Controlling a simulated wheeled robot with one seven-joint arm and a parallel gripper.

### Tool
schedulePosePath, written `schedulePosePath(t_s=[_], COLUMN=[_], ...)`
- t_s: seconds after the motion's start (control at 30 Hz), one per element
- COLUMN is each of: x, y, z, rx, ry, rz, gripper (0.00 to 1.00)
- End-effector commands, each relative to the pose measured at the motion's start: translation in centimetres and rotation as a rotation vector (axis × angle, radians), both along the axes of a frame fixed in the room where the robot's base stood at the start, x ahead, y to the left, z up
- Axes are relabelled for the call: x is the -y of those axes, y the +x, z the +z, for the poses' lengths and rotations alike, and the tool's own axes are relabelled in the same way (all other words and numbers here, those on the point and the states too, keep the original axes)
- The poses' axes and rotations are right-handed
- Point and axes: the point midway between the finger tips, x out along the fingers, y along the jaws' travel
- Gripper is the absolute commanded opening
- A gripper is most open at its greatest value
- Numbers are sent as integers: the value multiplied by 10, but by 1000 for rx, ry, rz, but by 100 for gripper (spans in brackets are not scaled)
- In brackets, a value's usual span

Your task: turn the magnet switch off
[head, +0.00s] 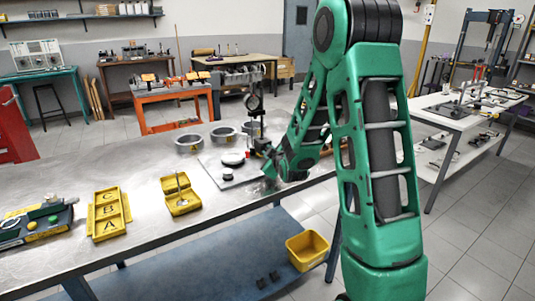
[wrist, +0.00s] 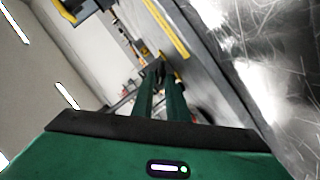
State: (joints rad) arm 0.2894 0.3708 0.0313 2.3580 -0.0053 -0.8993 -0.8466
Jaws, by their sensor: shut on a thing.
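A dial indicator (head: 253,102) sits on a dark upright stand (head: 262,128) near the far edge of the metal bench. The stand's dark magnet base (head: 260,146) is at the edge of a pale plate (head: 240,177). My gripper (head: 268,160) reaches in from the right and is low against the base. In the wrist view, my gripper's two green fingers (wrist: 160,76) are close together on something small and dark at their tips. This appears to be the magnet switch; its lever and its setting are too small and hidden to read.
Metal rings (head: 188,143) stand behind the plate. Dark round parts (head: 233,159) lie on it. A yellow bin (head: 307,250) stands on the lower shelf. Bare bench lies between them.

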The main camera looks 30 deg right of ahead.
Motion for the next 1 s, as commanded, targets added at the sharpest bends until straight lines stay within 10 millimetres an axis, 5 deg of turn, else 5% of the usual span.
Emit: schedulePosePath(t_s=[0.43, 0.47, 1.0], x=[-4, -4, -5], y=[0, 0, -6], z=[-3, -3, 3], rx=[-5, -5, -1], ry=[-3, -3, -7], rz=[6, 6, 3], gripper=[0, 18, 18])
